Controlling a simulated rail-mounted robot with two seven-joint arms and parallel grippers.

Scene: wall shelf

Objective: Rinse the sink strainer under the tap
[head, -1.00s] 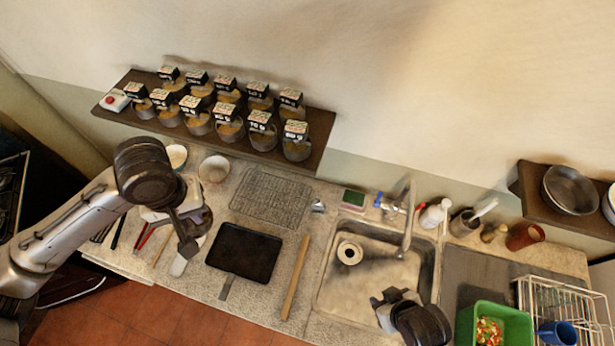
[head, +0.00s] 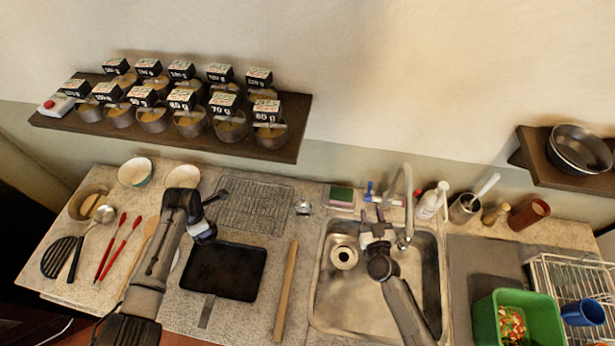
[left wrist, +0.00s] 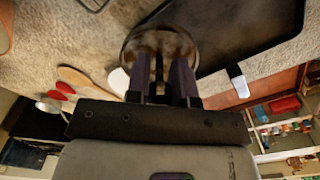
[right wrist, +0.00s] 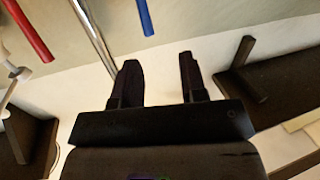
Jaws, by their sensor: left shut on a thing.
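In the left wrist view my left gripper (left wrist: 160,65) is shut on a round, brownish metal piece (left wrist: 160,40) that looks like the sink strainer, held over the counter beside the black tray. In the head view my arm hides it. My right gripper (head: 375,220) is open and empty above the sink (head: 400,310), beside the tap (head: 407,205). The tap also shows in the right wrist view (right wrist: 95,42), with a red handle (right wrist: 27,30) and a blue handle (right wrist: 145,17) beyond the fingers. A pale round drain ring (head: 344,257) lies in the sink.
The black tray (head: 224,269), wire rack (head: 255,208) and wooden stick (head: 286,290) lie between my left arm and the sink. A soap bottle (head: 430,202) stands right of the tap. A green bin (head: 540,318) is at right. A jar shelf (head: 285,150) hangs above.

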